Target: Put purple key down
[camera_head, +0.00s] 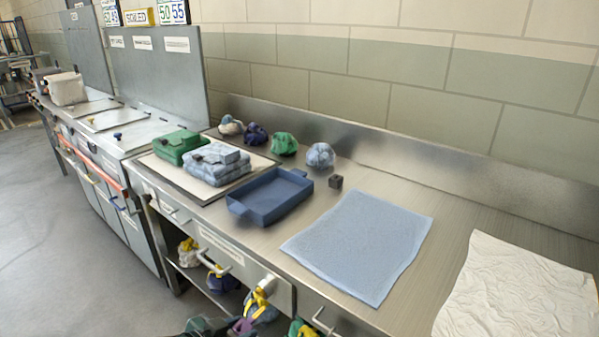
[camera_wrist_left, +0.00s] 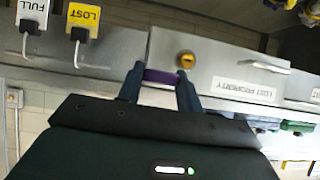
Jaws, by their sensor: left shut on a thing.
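The purple key (camera_wrist_left: 160,77) is between the fingers of my left gripper (camera_wrist_left: 160,88) in the left wrist view. The gripper is shut on it, and only a purple band of it shows. Just beyond the fingertips is a round brass-yellow lock (camera_wrist_left: 186,60) on a drawer front labelled "LOST PROPERTY" (camera_wrist_left: 256,91). I cannot tell whether the key touches the lock. In the head view, a purple bit of the key (camera_head: 243,326) shows at the bottom edge, below the counter front. My right gripper is not in view.
Hooks with yellow (camera_wrist_left: 82,18) and white (camera_wrist_left: 33,12) tags stick out beside the drawer. On the counter are a blue tray (camera_head: 272,203), a blue cloth (camera_head: 360,245), folded bags (camera_head: 215,165) and small bundles (camera_head: 284,143). A shelf below holds more bundles (camera_head: 222,280).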

